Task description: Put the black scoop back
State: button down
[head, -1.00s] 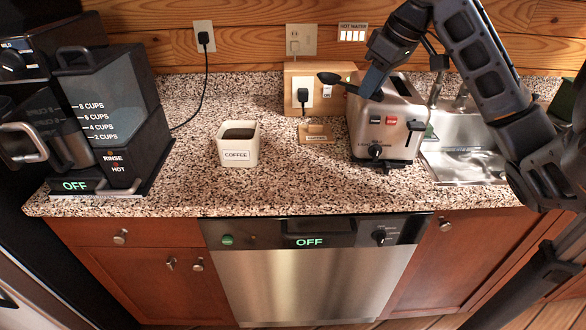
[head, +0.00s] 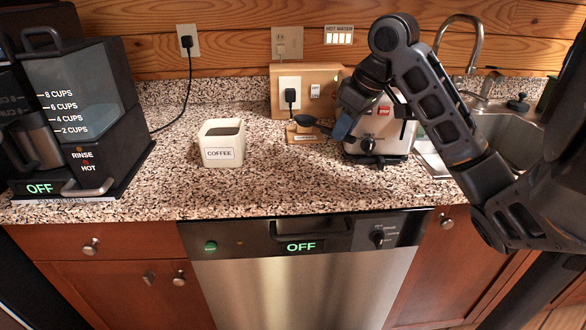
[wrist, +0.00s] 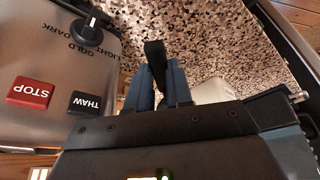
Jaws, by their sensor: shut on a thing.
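The black scoop (head: 308,121) is held out to the left of my gripper (head: 341,127), with its bowl at the left end. In the head view the bowl overlaps a small labelled wooden block (head: 302,138); I cannot tell whether they touch. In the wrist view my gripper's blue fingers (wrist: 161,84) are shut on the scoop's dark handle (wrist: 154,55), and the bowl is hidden. An open white canister marked COFFEE (head: 222,161), dark inside, stands to the left.
A steel toaster (head: 380,134) stands close beside my gripper, partly behind my arm. A wooden outlet box (head: 330,75) stands behind the scoop. A coffee maker (head: 85,110) is at the left and a sink (head: 505,135) at the right. The front counter is clear.

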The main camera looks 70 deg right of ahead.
jog(key=p, duration=0.1)
send_over(295, 172)
jog(key=s, duration=0.1)
jog(key=f, duration=0.5)
jog(key=shift+s+a+f, duration=0.2)
jog(key=shift+f, duration=2.2)
